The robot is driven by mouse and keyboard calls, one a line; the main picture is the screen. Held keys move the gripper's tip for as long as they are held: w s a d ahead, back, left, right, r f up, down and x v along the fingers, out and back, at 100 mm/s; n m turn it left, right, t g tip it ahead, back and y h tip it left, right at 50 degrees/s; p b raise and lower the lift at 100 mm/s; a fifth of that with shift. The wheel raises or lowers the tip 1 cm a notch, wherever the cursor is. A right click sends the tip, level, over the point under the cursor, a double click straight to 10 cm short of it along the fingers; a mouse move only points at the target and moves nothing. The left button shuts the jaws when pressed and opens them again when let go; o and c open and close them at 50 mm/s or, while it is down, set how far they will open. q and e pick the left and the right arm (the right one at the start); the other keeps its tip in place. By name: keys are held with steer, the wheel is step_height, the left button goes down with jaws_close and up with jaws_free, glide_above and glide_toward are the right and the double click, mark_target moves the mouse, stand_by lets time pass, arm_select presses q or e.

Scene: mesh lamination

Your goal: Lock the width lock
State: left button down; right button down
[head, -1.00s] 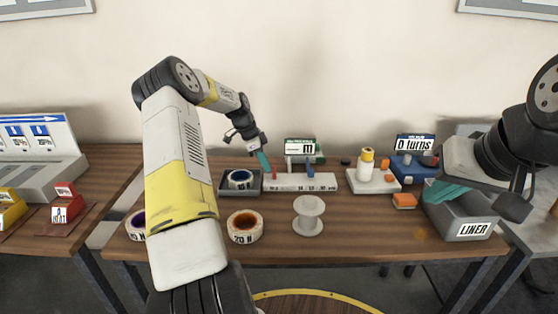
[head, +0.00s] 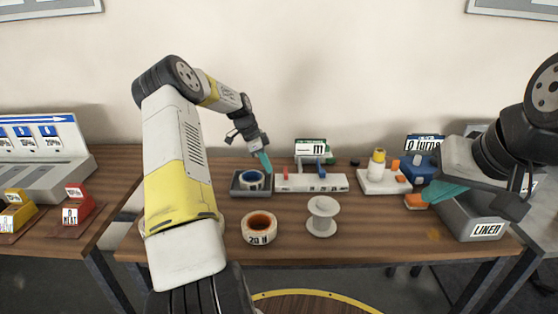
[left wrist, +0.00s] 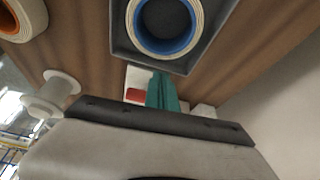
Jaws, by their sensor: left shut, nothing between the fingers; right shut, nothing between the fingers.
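The white gauge block (head: 309,185), with printed marks on its front, stands at the middle of the table. A red upright piece (head: 286,172) rises near its left end and a blue upright piece (head: 320,171) right of its middle. I cannot tell which part is the width lock. My left gripper (head: 267,163), with teal fingers, is shut and empty above the block's left end, apart from the red piece. In the left wrist view its fingers (left wrist: 161,92) partly hide the block, and a red patch shows beside them. My right gripper (head: 432,192) is shut and empty by the liner bin.
A grey tray (head: 236,190) holding a blue-cored roll (head: 251,180) is left of the block. In front are an orange-cored roll (head: 259,228) and a white spool (head: 323,217). A glue bottle (head: 377,163), orange block (head: 416,202) and liner bin (head: 478,222) stand right.

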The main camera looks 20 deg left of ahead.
arm_select(q)
steer(key=v, duration=1)
steer(key=shift+a, duration=0.15)
